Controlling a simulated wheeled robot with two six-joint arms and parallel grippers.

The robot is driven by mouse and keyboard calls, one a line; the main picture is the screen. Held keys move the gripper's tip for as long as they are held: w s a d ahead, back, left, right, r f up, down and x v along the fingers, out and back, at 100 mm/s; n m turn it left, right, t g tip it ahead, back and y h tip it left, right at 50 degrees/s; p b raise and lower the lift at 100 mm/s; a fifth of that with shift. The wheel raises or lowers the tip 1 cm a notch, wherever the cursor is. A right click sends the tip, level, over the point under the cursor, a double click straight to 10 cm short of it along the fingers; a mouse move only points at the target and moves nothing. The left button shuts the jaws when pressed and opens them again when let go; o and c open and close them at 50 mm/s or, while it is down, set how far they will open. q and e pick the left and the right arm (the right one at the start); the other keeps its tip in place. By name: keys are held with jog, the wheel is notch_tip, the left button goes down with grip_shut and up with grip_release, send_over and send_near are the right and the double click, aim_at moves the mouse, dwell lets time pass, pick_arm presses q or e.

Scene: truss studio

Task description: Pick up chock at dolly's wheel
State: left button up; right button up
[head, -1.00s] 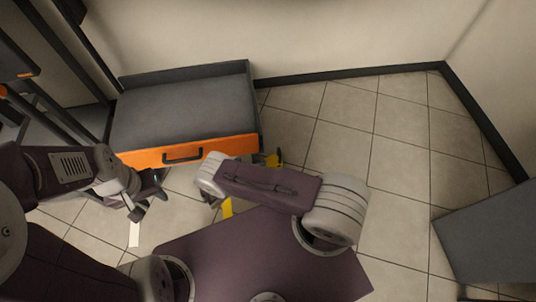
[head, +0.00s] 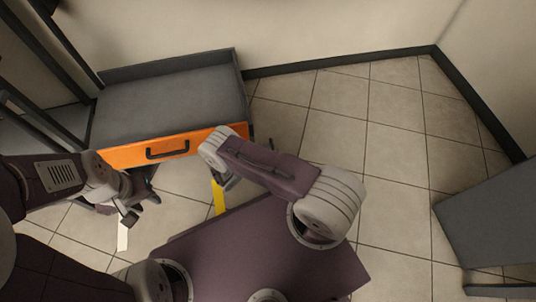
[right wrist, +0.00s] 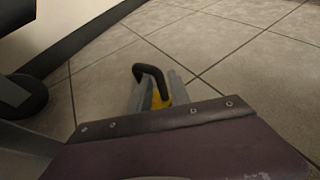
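The chock shows in the right wrist view as a yellow patch (right wrist: 160,101) with a bent black handle (right wrist: 149,76). It is at the tips of my right gripper (right wrist: 158,92), whose grey fingers stand apart on either side of it. Whether they press on it is hidden by the wrist plate. In the head view my right arm covers most of the chock. The orange-fronted dolly (head: 170,105) stands at upper left; a black wheel (right wrist: 22,97) shows in the right wrist view. My left gripper (head: 138,208) looks open and empty, in front of the dolly.
Yellow tape (head: 219,197) and a white strip (head: 123,235) mark the floor. Dark rack posts (head: 30,115) stand at left. A grey panel-like object (head: 490,225) is at right. The tiled floor (head: 395,140) between is clear.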

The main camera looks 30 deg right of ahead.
grip_shut()
dwell(1.4)
